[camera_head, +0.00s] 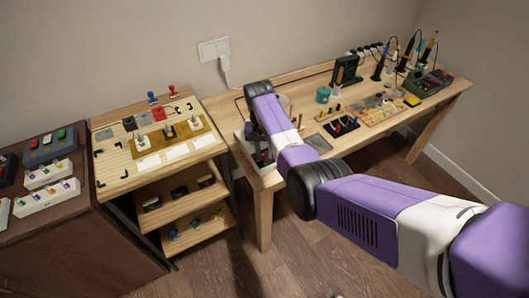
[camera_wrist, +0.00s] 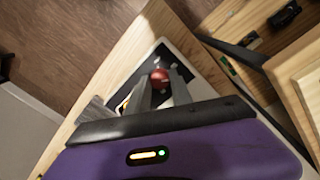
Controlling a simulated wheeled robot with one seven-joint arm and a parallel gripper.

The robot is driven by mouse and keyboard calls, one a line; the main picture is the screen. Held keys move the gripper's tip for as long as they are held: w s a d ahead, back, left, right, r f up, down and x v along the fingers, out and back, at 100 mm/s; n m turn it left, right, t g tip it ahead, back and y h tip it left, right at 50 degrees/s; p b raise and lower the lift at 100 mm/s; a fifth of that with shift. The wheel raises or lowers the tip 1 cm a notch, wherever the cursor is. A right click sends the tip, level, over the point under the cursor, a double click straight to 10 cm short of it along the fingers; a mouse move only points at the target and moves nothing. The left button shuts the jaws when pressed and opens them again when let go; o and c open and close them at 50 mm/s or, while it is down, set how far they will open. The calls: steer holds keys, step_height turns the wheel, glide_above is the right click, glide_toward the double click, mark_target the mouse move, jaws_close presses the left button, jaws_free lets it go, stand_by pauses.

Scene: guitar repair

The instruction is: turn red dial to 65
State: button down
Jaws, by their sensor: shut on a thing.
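The red dial (camera_wrist: 159,76) is a small round red knob on a dark panel with a pale frame (camera_wrist: 190,57) in the wrist view. My gripper (camera_wrist: 160,88) is shut on the red dial, with one finger on each side of it. The dial's scale and its reading cannot be made out. In the head view my arm reaches over the near left corner of the workbench, and it hides the dial and my gripper's fingertips. Part of the pale-framed device (camera_head: 243,147) shows beside the arm there.
The wooden workbench (camera_head: 225,108) carries a teal jar (camera_head: 323,95), a black stand (camera_head: 346,71) and a soldering station (camera_head: 430,82) to the right of my arm. A wooden shelf cart (camera_head: 112,178) stands close on the left. A dark cabinet (camera_head: 75,240) is farther left.

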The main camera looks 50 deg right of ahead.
mark_target(263, 153)
steer(key=m, duration=0.5)
steer(key=shift+w+r+m+b, duration=0.1)
steer(key=shift+m+b, duration=0.25)
steer(key=shift+m, duration=0.05)
steer(key=shift+d, duration=0.1)
stand_by(0.3)
steer(key=c, duration=1.1)
jaws_free()
steer(key=shift+c, duration=0.2)
steer(key=shift+w+r, duration=0.2)
steer(key=shift+r, duration=3.65)
